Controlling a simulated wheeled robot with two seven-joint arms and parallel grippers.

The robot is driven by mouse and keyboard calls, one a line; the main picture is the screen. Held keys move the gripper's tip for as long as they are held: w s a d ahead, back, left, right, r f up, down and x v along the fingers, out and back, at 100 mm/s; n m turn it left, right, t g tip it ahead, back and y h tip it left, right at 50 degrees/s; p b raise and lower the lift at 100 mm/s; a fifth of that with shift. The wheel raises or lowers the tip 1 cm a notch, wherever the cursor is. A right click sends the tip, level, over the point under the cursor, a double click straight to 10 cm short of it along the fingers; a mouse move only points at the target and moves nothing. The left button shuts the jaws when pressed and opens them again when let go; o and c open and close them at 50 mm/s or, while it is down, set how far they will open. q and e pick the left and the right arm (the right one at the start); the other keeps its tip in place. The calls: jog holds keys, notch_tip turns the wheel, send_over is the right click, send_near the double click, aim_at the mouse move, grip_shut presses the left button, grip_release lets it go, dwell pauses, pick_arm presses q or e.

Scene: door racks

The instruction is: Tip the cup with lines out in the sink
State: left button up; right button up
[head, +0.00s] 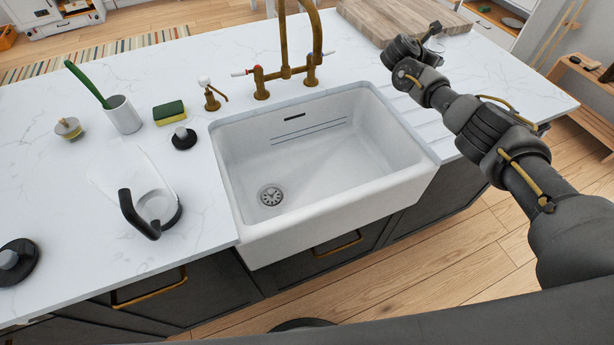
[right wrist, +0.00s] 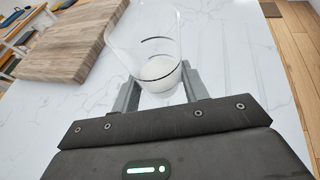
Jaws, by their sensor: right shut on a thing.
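The cup with lines (right wrist: 150,42) is a clear glass with dark rings around it, and something whitish shows in its bottom. My right gripper (right wrist: 160,88) is shut on it, one finger on each side. In the head view my right gripper end (head: 433,38) is over the far right of the counter, to the right of the sink; the cup cannot be made out there. The white sink (head: 330,212) is in the middle of the head view, its basin empty with a round drain. My left gripper is not in view.
A brass faucet (head: 286,72) stands behind the sink. A wooden board (head: 375,18) lies at the back right, also in the wrist view (right wrist: 72,45). A clear pitcher with black handle (head: 140,215), a sponge (head: 169,112) and a brush cup (head: 123,115) stand left of the sink.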

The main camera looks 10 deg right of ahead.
jog(key=s+a+r+n+t+y, duration=0.1)
jog(key=s+a+n+t+y, duration=0.25)
jog(key=a, duration=0.45)
jog(key=s+a+r+n+t+y, duration=0.1)
jog(key=s+a+n+t+y, duration=0.2)
jog(key=a, duration=0.5)
jog(key=s+a+r+n+y, duration=0.2)
jog(key=s+a+r, duration=0.1)
jog(key=s, duration=0.6)
jog(key=s+a+r+n+y+b, duration=0.1)
jog(key=s+a+r+n+y, duration=0.1)
jog(key=s+r, duration=0.3)
jog(key=s+a+n, duration=0.1)
jog(key=s, duration=0.2)
jog(key=shift+s+a+y, duration=0.2)
jog(key=shift+s+y, duration=0.15)
